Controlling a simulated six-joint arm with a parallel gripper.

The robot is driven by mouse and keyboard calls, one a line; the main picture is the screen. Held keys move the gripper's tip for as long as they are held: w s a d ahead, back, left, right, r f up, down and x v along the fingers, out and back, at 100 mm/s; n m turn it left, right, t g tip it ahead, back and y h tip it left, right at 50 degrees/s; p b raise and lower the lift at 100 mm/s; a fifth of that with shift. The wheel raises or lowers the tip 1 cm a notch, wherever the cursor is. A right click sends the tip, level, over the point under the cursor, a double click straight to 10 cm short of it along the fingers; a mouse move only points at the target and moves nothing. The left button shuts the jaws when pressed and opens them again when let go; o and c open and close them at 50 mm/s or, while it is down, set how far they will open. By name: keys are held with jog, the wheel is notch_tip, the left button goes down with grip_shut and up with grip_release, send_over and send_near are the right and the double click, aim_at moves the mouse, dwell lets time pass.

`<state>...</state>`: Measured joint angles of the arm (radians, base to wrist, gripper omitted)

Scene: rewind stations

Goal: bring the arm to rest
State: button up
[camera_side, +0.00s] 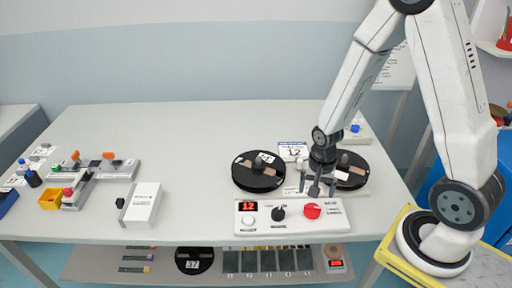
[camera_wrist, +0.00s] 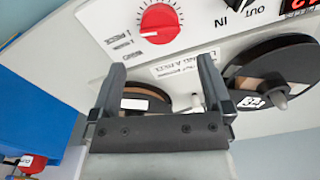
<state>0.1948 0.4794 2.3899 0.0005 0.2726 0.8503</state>
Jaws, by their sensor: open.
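My gripper (camera_side: 317,190) is open and empty above the white control panel (camera_side: 290,228) and in front of the right reel (camera_side: 352,172). In the wrist view, its two fingers (camera_wrist: 162,72) stand apart, with part of a dark-rimmed reel (camera_wrist: 150,97) showing between them. The panel's red knob (camera_side: 312,211) lies just below the fingertips in the side view; it also shows beyond them in the wrist view (camera_wrist: 160,18). The left reel (camera_side: 258,180), black with a numbered label, lies flat and apart from my gripper. My gripper hides part of the right reel.
The panel has a black knob (camera_side: 278,213) and a red display (camera_side: 248,206) reading 12. A card (camera_side: 293,151) marked 12 stands behind. A white box (camera_side: 142,205), yellow bin (camera_side: 51,199) and grey fixture (camera_side: 80,187) are on the left. The table's back middle is clear.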

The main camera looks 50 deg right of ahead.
jog(key=shift+a+r+n, duration=0.15)
jog(key=shift+r+n, duration=0.15)
jog(key=shift+r, duration=0.05)
jog(key=a+r+n+t, duration=0.2)
jog(key=a+r+n, duration=0.3)
jog(key=r+n, duration=0.5)
jog(key=shift+s+a+n+t, duration=0.15)
jog(key=shift+s+n+t, duration=0.15)
jog(key=shift+n, duration=0.4)
jog(key=shift+w+f, duration=0.1)
jog(key=shift+c, duration=0.5)
